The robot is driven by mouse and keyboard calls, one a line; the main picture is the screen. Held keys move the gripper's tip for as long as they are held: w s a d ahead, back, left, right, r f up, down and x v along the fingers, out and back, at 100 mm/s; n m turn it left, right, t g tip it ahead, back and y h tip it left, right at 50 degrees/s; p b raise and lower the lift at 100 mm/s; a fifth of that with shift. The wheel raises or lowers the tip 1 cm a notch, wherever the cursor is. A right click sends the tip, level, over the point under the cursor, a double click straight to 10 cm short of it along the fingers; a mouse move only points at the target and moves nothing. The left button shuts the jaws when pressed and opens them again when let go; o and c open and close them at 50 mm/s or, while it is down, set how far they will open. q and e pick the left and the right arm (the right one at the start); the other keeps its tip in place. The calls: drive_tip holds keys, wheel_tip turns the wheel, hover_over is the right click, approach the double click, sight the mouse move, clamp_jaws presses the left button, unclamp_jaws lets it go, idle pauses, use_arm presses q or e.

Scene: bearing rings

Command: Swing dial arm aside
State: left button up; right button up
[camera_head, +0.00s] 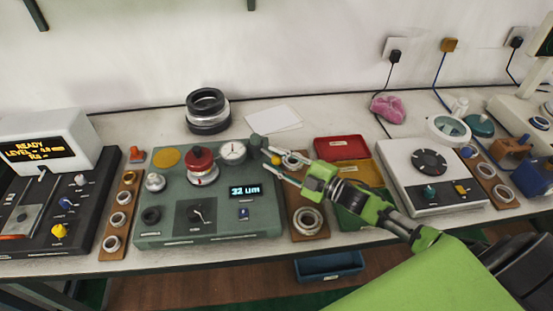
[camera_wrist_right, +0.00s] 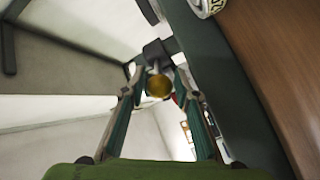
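The dial gauge (camera_head: 232,152) has a round white face and sits over the back right of the green instrument. A dark post head (camera_head: 257,143) stands just right of it, and the arm between them is hard to make out. My right gripper (camera_head: 267,160) reaches in from the right, its fingertips close to this post. In the right wrist view its fingers (camera_wrist_right: 160,78) are apart, with a round brass knob (camera_wrist_right: 158,86) on a dark block (camera_wrist_right: 156,52) between the tips. I see gaps beside the knob; contact is not clear. My left gripper is not in view.
A red-topped knob stack (camera_head: 201,163) stands on the instrument, left of the gauge. A display (camera_head: 245,191) reads 32 um. A wooden board with rings (camera_head: 308,218) and red (camera_head: 342,148) and yellow trays lie near my right arm. Black rings (camera_head: 207,108) are stacked behind.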

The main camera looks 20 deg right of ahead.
sight(245, 158)
clamp_jaws()
drive_tip(key=shift+a, duration=0.15)
drive_tip(key=shift+s+a+r+m+t+h+p, duration=0.15)
drive_tip(key=shift+a+m+t+h+p, duration=0.15)
drive_tip(key=shift+m+h+p, duration=0.2)
drive_tip(key=shift+s+a+f+m+t+h+p, duration=0.1)
drive_tip(key=shift+a+m+t+h+p, duration=0.25)
drive_tip(key=shift+h, duration=0.25)
drive_tip(key=shift+a, duration=0.1)
drive_tip(key=shift+s+a, duration=0.15)
drive_tip(key=shift+a, duration=1.85)
